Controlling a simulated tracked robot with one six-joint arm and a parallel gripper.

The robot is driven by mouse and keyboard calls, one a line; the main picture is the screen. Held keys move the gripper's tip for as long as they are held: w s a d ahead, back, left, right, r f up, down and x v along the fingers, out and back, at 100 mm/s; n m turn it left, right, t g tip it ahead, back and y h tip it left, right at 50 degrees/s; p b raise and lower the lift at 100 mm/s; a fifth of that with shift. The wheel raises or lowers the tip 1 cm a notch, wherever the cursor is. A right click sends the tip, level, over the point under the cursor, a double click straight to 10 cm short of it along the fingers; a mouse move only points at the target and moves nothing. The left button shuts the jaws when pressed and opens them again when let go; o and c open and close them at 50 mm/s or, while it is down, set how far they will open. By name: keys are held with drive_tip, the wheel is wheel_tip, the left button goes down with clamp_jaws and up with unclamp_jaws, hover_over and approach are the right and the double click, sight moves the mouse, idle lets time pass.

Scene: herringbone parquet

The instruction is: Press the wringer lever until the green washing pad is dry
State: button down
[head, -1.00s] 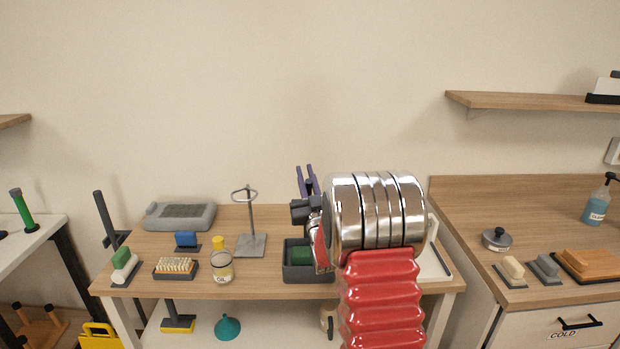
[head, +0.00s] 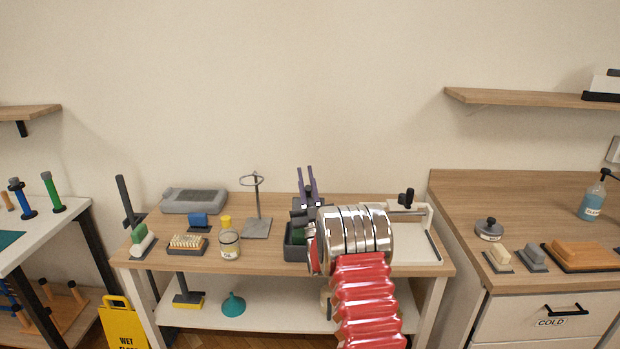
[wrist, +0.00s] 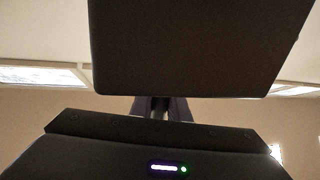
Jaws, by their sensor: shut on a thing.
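The wringer, a dark grey box (head: 294,253), stands on the middle table, partly hidden behind my arm. The green washing pad (head: 298,238) shows as a dark green patch inside it; whether it is wet cannot be told. My gripper (head: 308,182) has purple fingers that stand upward above the box in the head view. The fingers are close together around a dark piece, seemingly the wringer lever, which shows between them in the wrist view (wrist: 159,107). The lever's lower part is hidden.
A wire ring stand (head: 257,228), an oil bottle (head: 229,244), and a brush (head: 187,244) stand left of the wringer. A white device with a black knob (head: 406,199) is at right. A yellow floor sign (head: 122,325) stands at lower left.

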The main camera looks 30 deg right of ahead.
drive_tip(key=shift+y, duration=0.3)
drive_tip(key=c, duration=1.7)
unclamp_jaws()
drive_tip(key=shift+v, duration=0.8)
drive_tip(key=s+a, duration=0.1)
drive_tip(key=s, duration=0.6)
drive_tip(key=s+a, duration=0.1)
drive_tip(key=s, duration=0.3)
drive_tip(key=shift+s+a, duration=0.25)
drive_tip(key=shift+a, duration=0.1)
drive_tip(key=shift+c, duration=0.3)
